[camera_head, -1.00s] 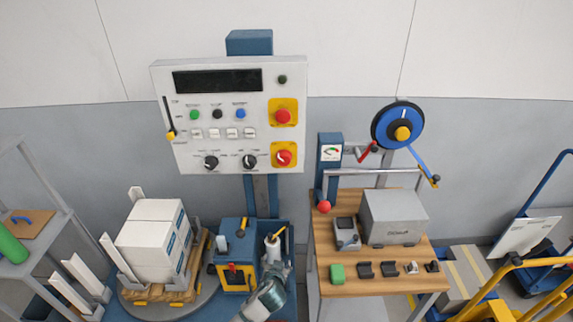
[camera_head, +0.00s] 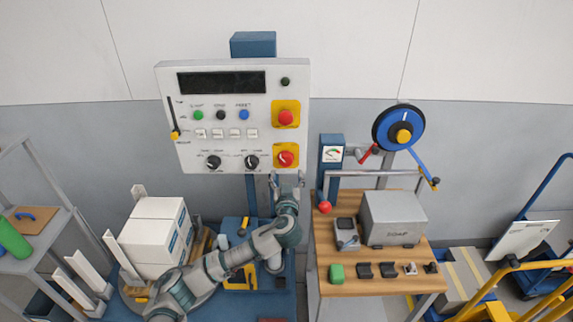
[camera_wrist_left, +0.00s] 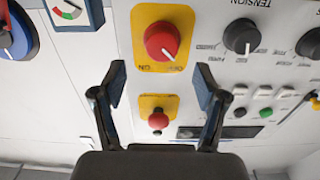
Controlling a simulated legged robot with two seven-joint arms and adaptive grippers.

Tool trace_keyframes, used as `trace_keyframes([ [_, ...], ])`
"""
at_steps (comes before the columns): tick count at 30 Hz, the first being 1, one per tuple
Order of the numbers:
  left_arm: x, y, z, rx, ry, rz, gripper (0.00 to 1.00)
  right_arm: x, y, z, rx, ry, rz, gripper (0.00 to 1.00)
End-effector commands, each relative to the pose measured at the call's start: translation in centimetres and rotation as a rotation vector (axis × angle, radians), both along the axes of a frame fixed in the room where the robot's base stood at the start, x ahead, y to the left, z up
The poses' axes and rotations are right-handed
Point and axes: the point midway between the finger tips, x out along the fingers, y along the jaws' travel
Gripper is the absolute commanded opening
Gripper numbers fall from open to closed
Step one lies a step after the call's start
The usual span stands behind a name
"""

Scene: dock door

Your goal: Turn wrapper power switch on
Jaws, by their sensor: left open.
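The wrapper control panel (camera_head: 222,130) is white and upright at the centre of the head view. Its red rotary switch (camera_head: 286,159) sits on a yellow plate at the lower right. In the left wrist view, upside down, the same red switch (camera_wrist_left: 161,41) has a white mark slanting to the picture's lower right; a label beside it seems to read ON. My left gripper (camera_head: 287,179) is open and empty just below the switch. Its fingers (camera_wrist_left: 160,80) point toward the panel, with the switch beyond the tips and apart from them. My right gripper is not in view.
A red mushroom button (camera_head: 286,117) on a yellow plate is above the switch. A black knob (camera_head: 251,162) is left of it. A wooden bench (camera_head: 325,251) with a grey box (camera_head: 393,219) stands right. Stacked white boxes (camera_head: 155,237) stand lower left.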

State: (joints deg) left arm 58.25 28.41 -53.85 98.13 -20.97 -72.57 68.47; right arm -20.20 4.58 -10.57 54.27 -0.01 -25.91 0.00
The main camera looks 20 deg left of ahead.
Motion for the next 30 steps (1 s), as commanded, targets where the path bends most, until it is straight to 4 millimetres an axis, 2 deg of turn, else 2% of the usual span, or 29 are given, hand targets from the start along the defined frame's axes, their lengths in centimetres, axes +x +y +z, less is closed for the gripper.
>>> trace_keyframes([
  [3, 2.5, 0.8, 0.2, 0.001, 0.0, 0.003, 0.73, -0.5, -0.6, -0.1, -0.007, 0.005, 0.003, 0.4],
  [9, 5.1, 1.6, 0.1, 0.0, 0.0, 0.002, 0.73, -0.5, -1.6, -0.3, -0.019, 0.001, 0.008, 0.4],
  [21, 5.8, 1.8, 0.0, -0.001, 0.001, 0.0, 0.73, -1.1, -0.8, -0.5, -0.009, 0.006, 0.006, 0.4],
  [23, 5.8, 1.8, 0.0, -0.001, 0.001, 0.0, 0.6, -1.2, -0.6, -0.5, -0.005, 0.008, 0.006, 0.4],
  [28, 5.8, 1.8, 0.0, -0.001, 0.001, 0.0, 0.18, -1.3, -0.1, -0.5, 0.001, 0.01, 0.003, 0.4],
  [29, 5.8, 1.8, 0.0, -0.001, 0.001, 0.0, 0.12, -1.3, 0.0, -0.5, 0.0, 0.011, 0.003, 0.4],
  [30, 5.8, 1.8, 0.0, -0.001, 0.001, 0.0, 0.12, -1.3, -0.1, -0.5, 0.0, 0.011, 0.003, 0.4],
])
